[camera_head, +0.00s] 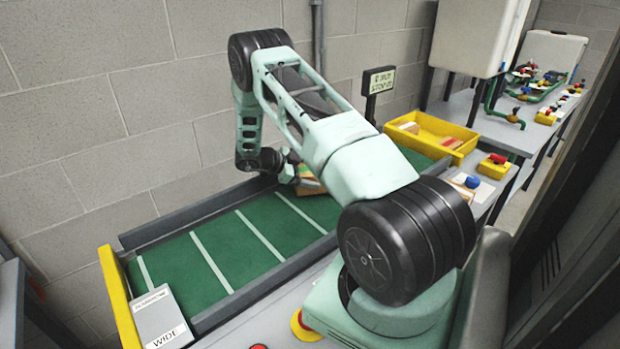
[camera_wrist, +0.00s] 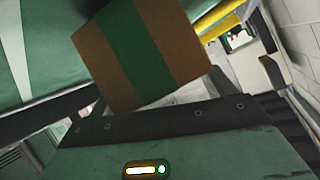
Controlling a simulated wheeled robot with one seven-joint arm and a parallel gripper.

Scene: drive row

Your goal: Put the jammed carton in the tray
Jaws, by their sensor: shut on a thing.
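A brown carton with a green stripe (camera_wrist: 185,40) fills the upper middle of the wrist view, tilted and close to the camera. In the head view only a small part of the carton (camera_head: 309,183) shows at my gripper (camera_head: 297,178), over the green conveyor belt (camera_head: 254,236) near its far rail. My gripper is shut on the carton; its fingertips are mostly hidden. I cannot tell whether the carton touches the belt. The yellow tray (camera_head: 443,126) sits beyond the belt's right end, with a few flat pieces inside.
A small sign (camera_head: 379,82) stands beside the tray. A grey box marked WIDE (camera_head: 162,318) is at the belt's near left end, by a yellow end plate (camera_head: 118,300). A block wall (camera_head: 100,110) runs close behind the belt. Benches with coloured fittings (camera_head: 540,85) stand at the right.

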